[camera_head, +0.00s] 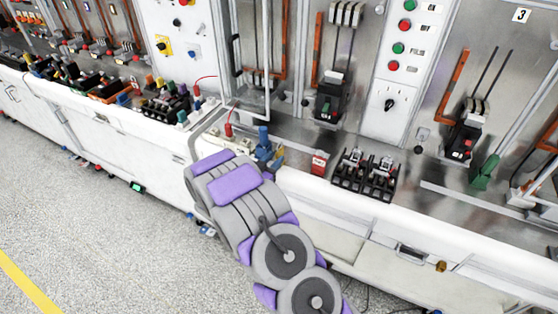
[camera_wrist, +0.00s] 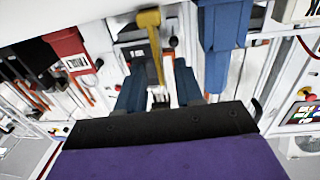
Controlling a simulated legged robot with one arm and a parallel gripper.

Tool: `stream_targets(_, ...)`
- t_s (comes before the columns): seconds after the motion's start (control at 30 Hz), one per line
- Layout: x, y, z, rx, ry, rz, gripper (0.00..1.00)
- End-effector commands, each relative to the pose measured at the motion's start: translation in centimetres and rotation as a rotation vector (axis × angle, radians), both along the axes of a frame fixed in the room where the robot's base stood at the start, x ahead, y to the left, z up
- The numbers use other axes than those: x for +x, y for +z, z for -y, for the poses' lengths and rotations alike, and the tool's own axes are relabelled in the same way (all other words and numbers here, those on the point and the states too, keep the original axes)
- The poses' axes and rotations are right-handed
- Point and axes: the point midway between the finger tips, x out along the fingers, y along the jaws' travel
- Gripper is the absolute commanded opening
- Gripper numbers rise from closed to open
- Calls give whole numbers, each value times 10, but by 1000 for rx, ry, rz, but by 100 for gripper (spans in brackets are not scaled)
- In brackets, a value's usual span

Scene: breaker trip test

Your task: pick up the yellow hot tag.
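The yellow hot tag (camera_wrist: 151,42) shows in the wrist view as a yellow piece with a wide top and a narrow strip. Its narrow strip runs down between the two blue fingers of my gripper (camera_wrist: 159,88). The fingers are apart, with visible space on both sides of the strip, and I see no contact. In the head view my gripper (camera_head: 266,154) is at the edge of the white bench, left of a red tag (camera_head: 319,164). A bit of yellow shows there, but the tag is mostly hidden by the gripper.
The red tag with a white label also shows in the wrist view (camera_wrist: 68,52). A blue block (camera_wrist: 222,28) stands close to the right finger. A black terminal block (camera_head: 363,175) sits right of the red tag. Panels with switches and levers rise behind the bench.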

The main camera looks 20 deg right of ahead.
Motion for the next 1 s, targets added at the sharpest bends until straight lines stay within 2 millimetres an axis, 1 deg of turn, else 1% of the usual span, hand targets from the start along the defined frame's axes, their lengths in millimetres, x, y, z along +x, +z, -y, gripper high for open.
stream_targets(0.03,3,-1,8,-2,-4,1,36)
stream_targets(0.1,9,0,15,-2,-5,2,36)
stream_targets(0.3,22,1,32,0,-3,1,36)
stream_targets(0.63,24,2,34,0,-1,0,35)
stream_targets(1.0,24,2,34,-1,-1,1,0)
